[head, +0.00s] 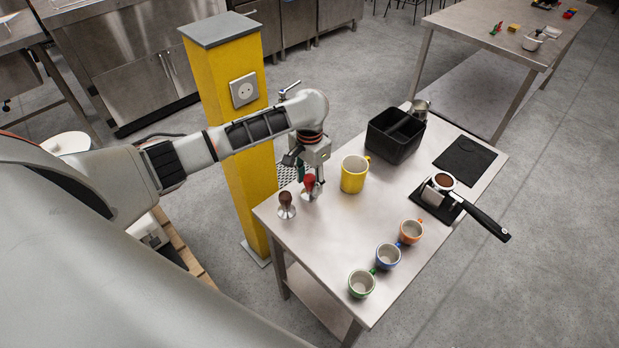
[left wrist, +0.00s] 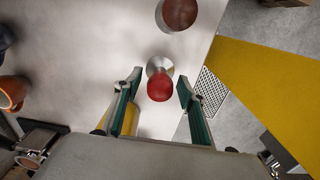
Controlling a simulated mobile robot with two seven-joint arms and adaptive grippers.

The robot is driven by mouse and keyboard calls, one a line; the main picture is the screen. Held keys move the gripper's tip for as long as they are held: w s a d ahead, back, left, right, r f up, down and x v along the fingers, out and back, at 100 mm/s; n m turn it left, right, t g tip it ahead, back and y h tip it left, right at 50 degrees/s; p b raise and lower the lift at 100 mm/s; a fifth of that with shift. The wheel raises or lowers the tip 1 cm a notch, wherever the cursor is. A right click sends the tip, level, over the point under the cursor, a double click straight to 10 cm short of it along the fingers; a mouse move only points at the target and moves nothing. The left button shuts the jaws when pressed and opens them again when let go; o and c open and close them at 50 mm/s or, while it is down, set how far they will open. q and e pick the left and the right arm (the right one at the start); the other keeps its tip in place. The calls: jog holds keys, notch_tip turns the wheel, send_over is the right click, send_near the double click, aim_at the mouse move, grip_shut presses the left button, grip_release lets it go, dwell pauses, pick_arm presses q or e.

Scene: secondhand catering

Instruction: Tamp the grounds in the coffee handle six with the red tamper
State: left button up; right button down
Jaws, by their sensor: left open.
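The red tamper (head: 309,182) stands on the steel table near its left corner. In the left wrist view the red tamper (left wrist: 160,86) shows its red knob and metal base between the fingertips. My left gripper (head: 311,180) is open around or just above it; the fingers (left wrist: 157,88) have a gap on both sides of the knob. A brown-handled tamper (head: 286,202) stands beside it, also in the left wrist view (left wrist: 179,14). The coffee handle (head: 440,192), with brown grounds in its basket, rests on a black stand at the right edge. My right gripper is not in view.
A yellow mug (head: 354,175) stands just right of the gripper. A black knock box (head: 396,137), a steel jug (head: 420,109) and a black mat (head: 465,160) are farther back. Green, blue and orange cups (head: 388,255) line the front. A yellow pillar (head: 233,130) stands close behind.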

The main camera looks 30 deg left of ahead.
pick_arm(q)
jog(key=shift+c, duration=0.3)
grip_shut()
jog(key=shift+r, duration=3.05)
